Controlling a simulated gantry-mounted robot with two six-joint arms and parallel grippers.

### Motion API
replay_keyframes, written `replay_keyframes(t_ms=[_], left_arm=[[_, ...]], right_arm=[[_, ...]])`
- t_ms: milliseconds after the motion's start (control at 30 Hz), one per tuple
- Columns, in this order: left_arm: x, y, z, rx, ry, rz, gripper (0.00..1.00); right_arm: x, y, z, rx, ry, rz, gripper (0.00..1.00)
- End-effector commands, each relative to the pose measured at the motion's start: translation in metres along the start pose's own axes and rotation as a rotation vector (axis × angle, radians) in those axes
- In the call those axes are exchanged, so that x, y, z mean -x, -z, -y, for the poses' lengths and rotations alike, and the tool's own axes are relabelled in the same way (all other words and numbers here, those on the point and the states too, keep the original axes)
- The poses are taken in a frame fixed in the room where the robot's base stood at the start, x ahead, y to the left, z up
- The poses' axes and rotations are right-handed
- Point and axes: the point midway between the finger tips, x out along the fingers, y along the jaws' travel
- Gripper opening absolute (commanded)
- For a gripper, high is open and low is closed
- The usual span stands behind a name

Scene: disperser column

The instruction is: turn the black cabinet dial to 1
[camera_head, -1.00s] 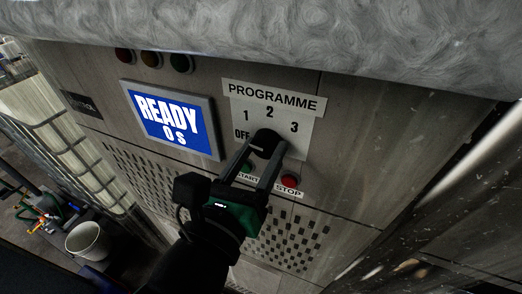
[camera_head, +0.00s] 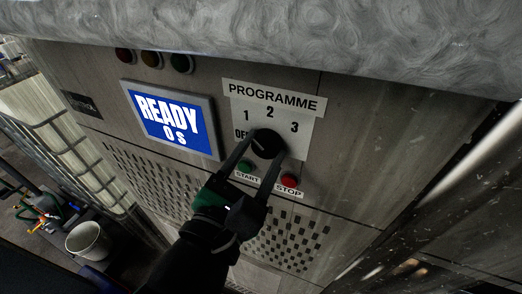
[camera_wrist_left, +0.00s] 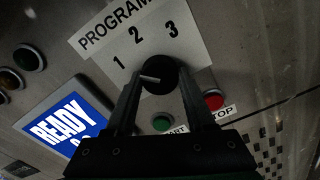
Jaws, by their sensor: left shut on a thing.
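The black dial (camera_head: 267,143) sits on the white PROGRAMME plate (camera_head: 301,141), which is marked OFF, 1, 2 and 3. My left gripper (camera_head: 262,160) is shut on the dial, one finger on each side. In the left wrist view the dial (camera_wrist_left: 166,84) lies between the fingertips. Its white pointer line aims left and slightly up, roughly toward the 1; I cannot tell if it is exactly on it. OFF is hidden in the wrist view and partly covered by a finger in the head view. My right gripper is not in view.
The green START button (camera_head: 245,166) and red STOP button (camera_head: 290,180) sit just below the dial, close to my fingers. A blue screen (camera_head: 172,119) reads READY 0 s. A large grey curved body (camera_head: 300,35) overhangs the panel.

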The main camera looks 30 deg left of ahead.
Motion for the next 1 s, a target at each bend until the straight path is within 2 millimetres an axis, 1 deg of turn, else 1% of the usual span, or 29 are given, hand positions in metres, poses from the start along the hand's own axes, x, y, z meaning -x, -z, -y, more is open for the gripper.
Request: replay_keyframes(t_ms=[500, 533, 600, 667, 700, 1000], left_arm=[[-0.0002, 0.0003, 0.0002, -0.023, 0.001, -0.001, 0.0], [-0.0002, 0.0003, 0.0002, -0.023, 0.001, -0.001, 0.6], [-0.0002, 0.0003, 0.0002, -0.023, 0.0, -0.001, 0.73], [-0.0002, 0.0002, 0.0001, -0.023, 0.0, -0.001, 0.83], [-0.0001, 0.0002, 0.0001, -0.023, 0.0, -0.001, 0.85], [0.0009, -0.0003, 0.0008, -0.022, 0.002, 0.001, 0.85]], right_arm=[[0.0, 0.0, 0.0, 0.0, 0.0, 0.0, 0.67], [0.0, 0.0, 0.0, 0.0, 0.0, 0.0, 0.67], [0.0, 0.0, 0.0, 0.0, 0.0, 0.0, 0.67], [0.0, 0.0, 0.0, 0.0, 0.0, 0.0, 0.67], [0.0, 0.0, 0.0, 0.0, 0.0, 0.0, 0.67], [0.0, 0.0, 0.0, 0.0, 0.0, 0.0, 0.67]])
